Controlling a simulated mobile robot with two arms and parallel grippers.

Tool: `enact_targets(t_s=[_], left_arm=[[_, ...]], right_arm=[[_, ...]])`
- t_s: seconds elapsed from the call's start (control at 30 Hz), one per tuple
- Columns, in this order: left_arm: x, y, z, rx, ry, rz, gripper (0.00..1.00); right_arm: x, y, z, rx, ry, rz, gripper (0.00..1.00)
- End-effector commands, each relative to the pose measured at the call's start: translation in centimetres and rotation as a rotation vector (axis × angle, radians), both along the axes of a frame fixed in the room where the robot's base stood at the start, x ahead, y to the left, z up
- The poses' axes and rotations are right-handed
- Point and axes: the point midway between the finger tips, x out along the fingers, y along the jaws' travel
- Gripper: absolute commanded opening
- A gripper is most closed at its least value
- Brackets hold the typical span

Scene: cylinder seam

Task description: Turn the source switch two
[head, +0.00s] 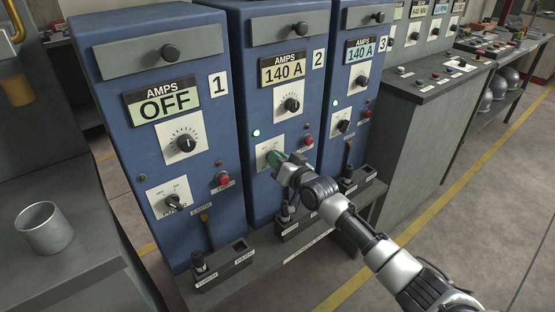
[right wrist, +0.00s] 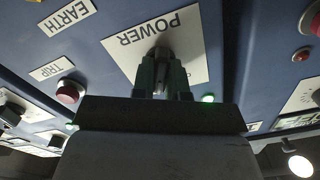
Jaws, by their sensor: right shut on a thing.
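Source two is the middle blue cabinet (head: 250,90), marked 2. Its display (head: 284,69) reads AMPS 140 A, and a bright greenish lamp (head: 256,133) glows on its front. My right gripper (head: 277,158) is at its lower white switch plate (head: 263,150) and hides the switch there. In the right wrist view the plate reads POWER (right wrist: 190,35), and my right gripper (right wrist: 163,75) is shut on the dark switch knob (right wrist: 161,54). The knob's exact angle is hard to tell. My left gripper is in neither view.
Cabinet one (head: 150,100) on the left reads OFF; cabinet three (head: 355,80) on the right reads 140 A. A red trip button (head: 307,142) sits right of the gripper. A metal cup (head: 44,228) stands on the left bench. Floor at the right is clear.

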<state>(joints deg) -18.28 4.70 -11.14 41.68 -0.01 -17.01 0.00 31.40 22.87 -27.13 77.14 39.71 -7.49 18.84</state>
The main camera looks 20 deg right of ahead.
Motion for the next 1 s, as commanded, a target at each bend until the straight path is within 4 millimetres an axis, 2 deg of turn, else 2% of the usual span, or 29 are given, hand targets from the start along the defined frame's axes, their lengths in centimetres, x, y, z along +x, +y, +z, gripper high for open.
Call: enact_targets(t_s=[0.3,0.47,1.0], left_arm=[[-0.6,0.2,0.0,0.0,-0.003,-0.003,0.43],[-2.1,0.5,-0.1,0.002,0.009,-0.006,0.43],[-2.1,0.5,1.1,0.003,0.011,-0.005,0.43]], right_arm=[[0.0,0.0,0.1,-0.226,-0.082,-0.001,0.0],[0.0,0.1,0.1,-0.369,-0.133,0.001,0.0],[-0.1,0.3,0.1,-0.79,-0.287,0.0,0.0]])
